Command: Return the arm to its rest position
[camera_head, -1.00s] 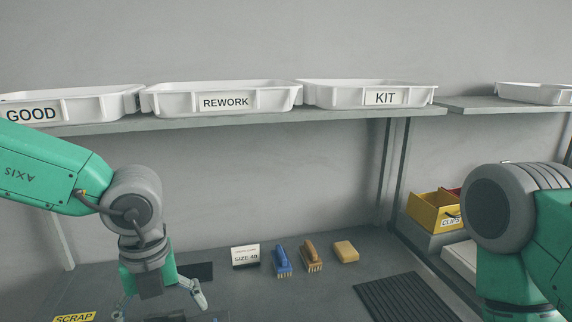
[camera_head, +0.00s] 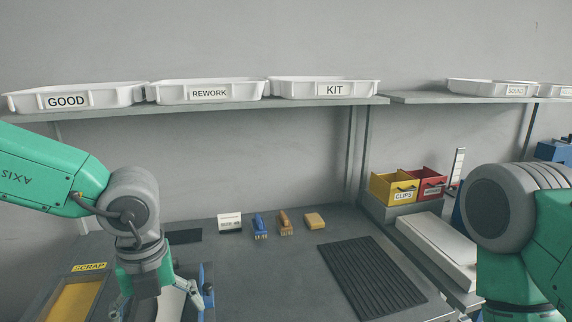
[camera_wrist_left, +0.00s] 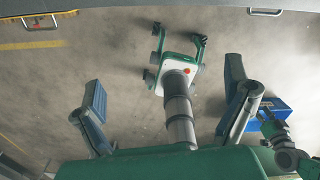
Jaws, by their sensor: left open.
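My left arm comes in from the left in the head view, its elbow bent and its forearm hanging down. My left gripper (camera_head: 160,302) is open, fingers apart and pointing down, in front of the left part of the bench.
White bins marked GOOD (camera_head: 118,97), REWORK (camera_head: 170,95) and KIT (camera_head: 360,90) stand on the shelf. A SCRAP tray (camera_head: 60,285) lies lower left, near my left gripper.

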